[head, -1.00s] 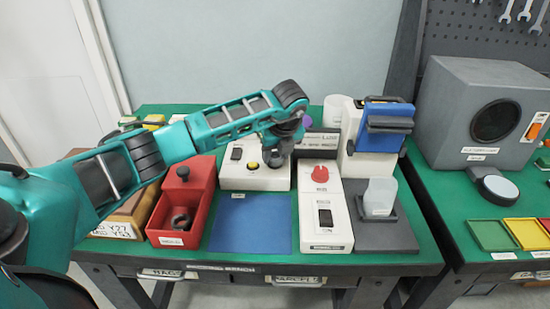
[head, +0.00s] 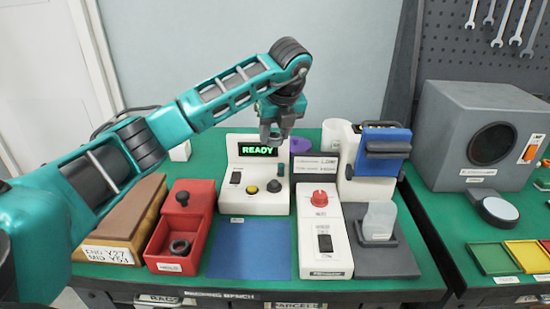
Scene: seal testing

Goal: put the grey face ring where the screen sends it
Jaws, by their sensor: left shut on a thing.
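My left gripper (head: 274,137) is shut and points down, in the air in front of and above the white tester. A small grey thing seems to be between its fingertips, but I cannot make out its shape. The tester's screen (head: 258,150) reads "READY" in green. The tester's white body (head: 240,205) carries a yellow button (head: 252,189) and a dark round knob or seat (head: 274,186). My right gripper is out of view.
A blue mat (head: 250,250) lies bare in front of the tester. A white unit with a red knob (head: 320,198) and a grey stand with a clear cup (head: 379,220) are right of it. A grey speaker-like box (head: 470,135) and coloured trays (head: 492,259) occupy the right bench.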

